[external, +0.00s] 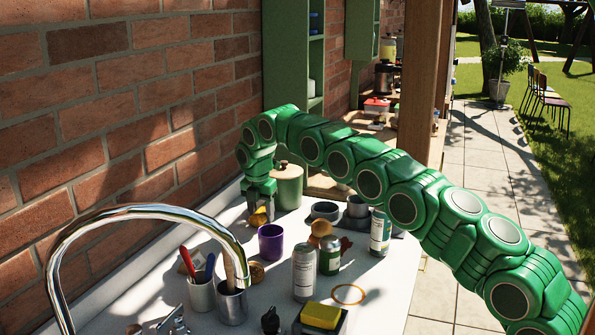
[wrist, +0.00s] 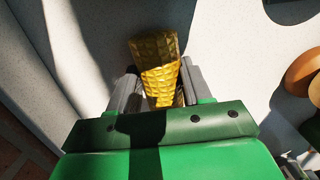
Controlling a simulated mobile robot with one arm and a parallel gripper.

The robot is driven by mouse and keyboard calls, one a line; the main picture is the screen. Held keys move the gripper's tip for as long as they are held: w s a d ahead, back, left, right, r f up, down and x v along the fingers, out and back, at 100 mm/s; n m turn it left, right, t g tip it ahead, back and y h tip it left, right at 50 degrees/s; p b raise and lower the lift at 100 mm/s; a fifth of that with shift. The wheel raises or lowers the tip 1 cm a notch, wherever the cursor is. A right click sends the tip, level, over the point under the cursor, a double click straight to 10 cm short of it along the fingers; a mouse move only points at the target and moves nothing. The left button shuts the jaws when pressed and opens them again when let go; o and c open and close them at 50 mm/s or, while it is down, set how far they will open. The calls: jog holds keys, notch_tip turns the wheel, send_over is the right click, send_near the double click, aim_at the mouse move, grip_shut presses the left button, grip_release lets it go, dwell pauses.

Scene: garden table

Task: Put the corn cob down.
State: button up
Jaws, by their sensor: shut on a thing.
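The yellow corn cob (wrist: 157,62) is between the two grey fingers of my gripper (wrist: 155,92) in the wrist view. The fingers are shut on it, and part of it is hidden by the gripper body. In the external view my gripper (external: 259,206) points down over the back of the white table (external: 375,285), near the brick wall. The corn cob (external: 259,217) shows there as a small yellow piece low at the fingers. I cannot tell whether it touches the table.
A purple cup (external: 271,243) stands just in front of my gripper, and a green lidded canister (external: 287,186) stands just behind. Several cans, a yellow sponge (external: 321,315) and a metal utensil cup (external: 230,302) stand nearer the camera. A chrome tap (external: 140,212) arches in front.

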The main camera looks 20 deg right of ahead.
aim_at(257, 213)
jog(key=o, duration=1.2)
jog(key=shift+f, duration=0.1)
jog(key=r, duration=0.7)
jog(key=s+a+r, duration=0.1)
jog(key=r, duration=0.3)
jog(key=shift+a+r, duration=0.1)
jog(key=shift+r, duration=0.25)
jog(key=shift+r, duration=0.2)
jog(key=shift+o, duration=0.4)
